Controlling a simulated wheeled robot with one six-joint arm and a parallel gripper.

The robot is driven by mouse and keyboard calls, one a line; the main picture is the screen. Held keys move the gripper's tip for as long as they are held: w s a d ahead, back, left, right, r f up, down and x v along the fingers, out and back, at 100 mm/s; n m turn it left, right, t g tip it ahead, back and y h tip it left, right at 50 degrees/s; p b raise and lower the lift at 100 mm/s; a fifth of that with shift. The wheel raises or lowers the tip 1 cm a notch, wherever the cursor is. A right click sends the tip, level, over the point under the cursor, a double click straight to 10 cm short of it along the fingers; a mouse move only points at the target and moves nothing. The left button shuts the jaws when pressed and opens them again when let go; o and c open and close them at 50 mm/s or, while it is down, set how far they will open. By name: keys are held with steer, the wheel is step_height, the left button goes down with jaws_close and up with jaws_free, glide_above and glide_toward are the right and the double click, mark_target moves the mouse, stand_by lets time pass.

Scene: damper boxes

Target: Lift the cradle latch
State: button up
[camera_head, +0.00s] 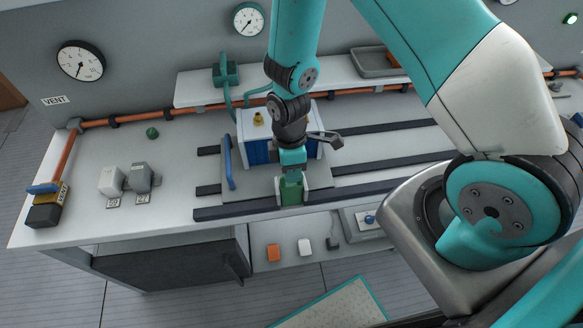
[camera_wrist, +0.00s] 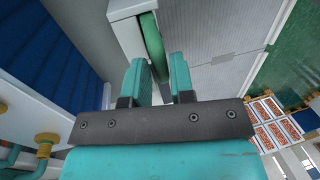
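My gripper (camera_head: 291,172) points down at the front edge of the bench, in front of the blue-and-white damper box (camera_head: 257,150). In the wrist view my gripper (camera_wrist: 158,64) has its two teal fingers apart, with a clear gap. A dark green bar (camera_wrist: 151,42), which looks like the cradle latch, stands on a pale block just beyond the fingertips, nearer the left finger. I cannot tell whether they touch. In the head view a green piece (camera_head: 291,191) shows right under my gripper. The box's blue ribbed side (camera_wrist: 40,62) fills the left of the wrist view.
A blue bar handle (camera_head: 229,162) stands left of the box, and a grey lever (camera_head: 331,139) sticks out at its right. Dark rails (camera_head: 390,166) run right across the bench. Grey valve blocks (camera_head: 141,178) stand at the left. An orange pipe (camera_head: 190,111) runs along the back.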

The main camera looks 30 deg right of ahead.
jaws_close()
steer(key=shift+r+p, duration=1)
steer(key=shift+r, duration=0.85)
steer(key=shift+f, duration=0.1)
steer(key=shift+o, duration=2.2)
jaws_free()
steer(key=w+d+r+b, duration=0.1)
steer(key=w+r+b, duration=0.2)
steer(key=r, duration=1.4)
steer(key=shift+w+b, duration=0.15)
steer(key=shift+b, duration=0.15)
